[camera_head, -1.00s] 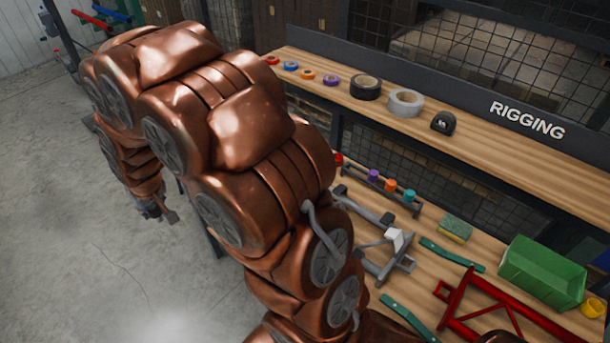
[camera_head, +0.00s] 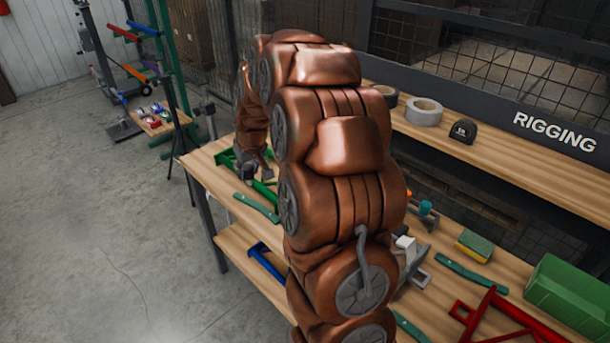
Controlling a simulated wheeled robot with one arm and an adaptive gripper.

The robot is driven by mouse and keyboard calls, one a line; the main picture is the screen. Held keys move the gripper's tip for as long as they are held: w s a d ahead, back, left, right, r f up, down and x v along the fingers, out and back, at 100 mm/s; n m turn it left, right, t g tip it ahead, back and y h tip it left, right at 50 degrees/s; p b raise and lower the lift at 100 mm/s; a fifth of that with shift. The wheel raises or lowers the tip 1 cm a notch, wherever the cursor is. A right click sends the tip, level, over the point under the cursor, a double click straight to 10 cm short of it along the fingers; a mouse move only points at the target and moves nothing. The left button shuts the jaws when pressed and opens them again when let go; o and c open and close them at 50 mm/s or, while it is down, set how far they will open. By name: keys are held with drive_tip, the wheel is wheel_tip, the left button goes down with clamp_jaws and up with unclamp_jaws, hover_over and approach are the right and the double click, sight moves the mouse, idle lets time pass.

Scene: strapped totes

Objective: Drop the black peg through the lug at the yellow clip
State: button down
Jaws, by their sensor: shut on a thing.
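My gripper (camera_head: 258,172) is small and partly hidden behind my copper-coloured arm. It is over the left end of the workbench, close to a green frame (camera_head: 228,158). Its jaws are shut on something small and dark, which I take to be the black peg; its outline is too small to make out. I cannot tell whether it touches the green frame. I cannot make out the yellow clip or its lug in this view; my arm covers much of the bench.
Tape (camera_head: 424,112) stands on the upper shelf. A blue frame (camera_head: 266,262) is on the lower shelf.

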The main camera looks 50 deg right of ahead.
drive_tip(key=s+d+f+m+b, duration=0.1)
drive_tip(key=s+d+b, duration=0.4)
drive_tip(key=d, duration=1)
drive_tip(key=shift+s+f, duration=0.6)
drive_tip(key=shift+s, duration=0.45)
drive_tip(key=shift+f, duration=0.1)
drive_tip(key=shift+f+b, duration=1.2)
drive_tip(key=shift+f, duration=3.7)
drive_tip(key=c, duration=0.7)
unclamp_jaws()
drive_tip(key=shift+r, duration=0.1)
